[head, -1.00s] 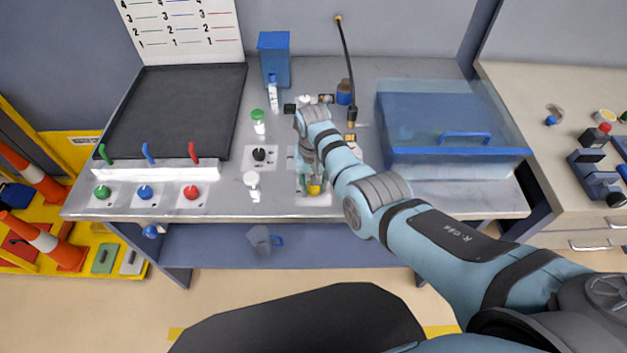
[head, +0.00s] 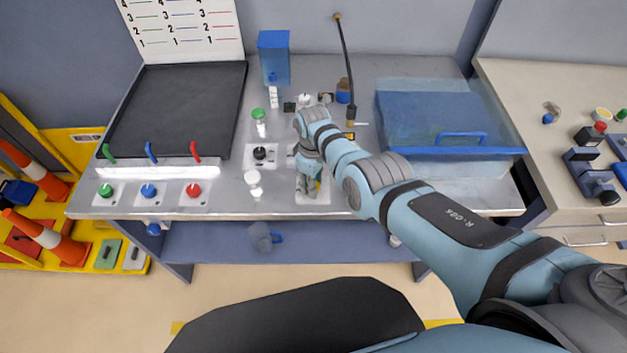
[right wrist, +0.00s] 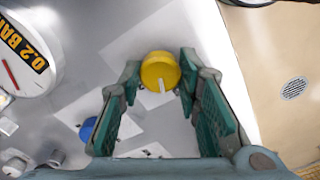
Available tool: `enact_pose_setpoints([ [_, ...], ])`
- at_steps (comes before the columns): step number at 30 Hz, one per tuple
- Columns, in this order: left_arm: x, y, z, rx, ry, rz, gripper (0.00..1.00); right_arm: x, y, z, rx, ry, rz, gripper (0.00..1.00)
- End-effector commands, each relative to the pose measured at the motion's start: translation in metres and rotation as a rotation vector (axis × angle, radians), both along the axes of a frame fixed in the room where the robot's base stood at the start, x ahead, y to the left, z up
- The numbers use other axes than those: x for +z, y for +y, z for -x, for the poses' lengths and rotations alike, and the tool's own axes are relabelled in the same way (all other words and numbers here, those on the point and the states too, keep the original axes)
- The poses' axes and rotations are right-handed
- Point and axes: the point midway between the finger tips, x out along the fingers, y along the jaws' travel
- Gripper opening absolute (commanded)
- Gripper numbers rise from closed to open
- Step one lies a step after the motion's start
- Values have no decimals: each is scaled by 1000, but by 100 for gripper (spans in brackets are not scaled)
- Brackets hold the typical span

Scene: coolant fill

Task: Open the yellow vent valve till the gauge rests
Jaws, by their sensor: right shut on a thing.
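In the head view my right gripper (head: 308,184) points down at the bench's front edge and hides most of the knob. A round white gauge (right wrist: 28,55) with a red needle and a "0.2 BAR" label is cut off at the left of the right wrist view; its full scale cannot be read. My left gripper is not in view.
A blue knob (right wrist: 87,130) lies near the yellow one. A black knob (head: 260,153) and a white-capped bottle (head: 253,182) stand left of my gripper. A clear blue-lidded box (head: 440,125) is right of my arm. Green, blue and red levers line the bench's left.

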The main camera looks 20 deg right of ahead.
Motion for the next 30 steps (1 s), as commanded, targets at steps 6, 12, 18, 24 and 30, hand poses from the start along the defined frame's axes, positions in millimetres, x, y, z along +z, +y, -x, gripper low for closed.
enact_pose_setpoints([
  [6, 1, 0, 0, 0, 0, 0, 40, 1, 0, -1, 159, -2, -1, 3],
  [12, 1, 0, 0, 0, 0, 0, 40, 1, 0, -1, 257, -2, -1, 3],
  [18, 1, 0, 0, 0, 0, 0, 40, 1, 0, -1, 306, -3, -2, 3],
  [24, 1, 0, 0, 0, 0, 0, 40, 1, 0, -1, 317, -3, -2, 3],
  [30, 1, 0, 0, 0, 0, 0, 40, 1, 0, -1, 317, -3, -2, 3],
])
